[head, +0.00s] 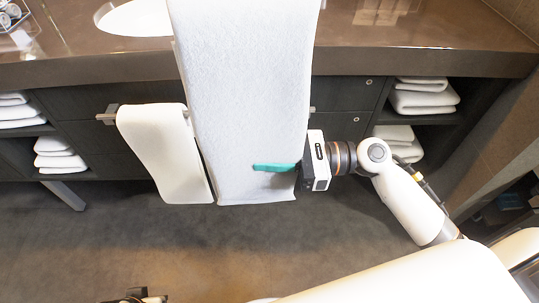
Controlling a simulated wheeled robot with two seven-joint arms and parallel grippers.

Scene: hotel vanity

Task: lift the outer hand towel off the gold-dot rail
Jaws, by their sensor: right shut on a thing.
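A large white hand towel (242,95) hangs in the middle of the head view, in front of the counter edge; its top runs out of the picture. My right gripper (277,167) is shut on the towel's lower right edge, with one teal finger across its front. The other finger is hidden behind the cloth. A smaller white towel (160,150) hangs to the left, on a metal rail (107,114). The large towel hides most of the rail, and I see no gold dot on it.
The brown countertop (420,30) holds a white basin (135,18) and a tray of rolled items (12,20). Folded white towels (422,98) fill open shelves on both sides. Dark drawers stand behind the towels. The floor (230,245) below is clear.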

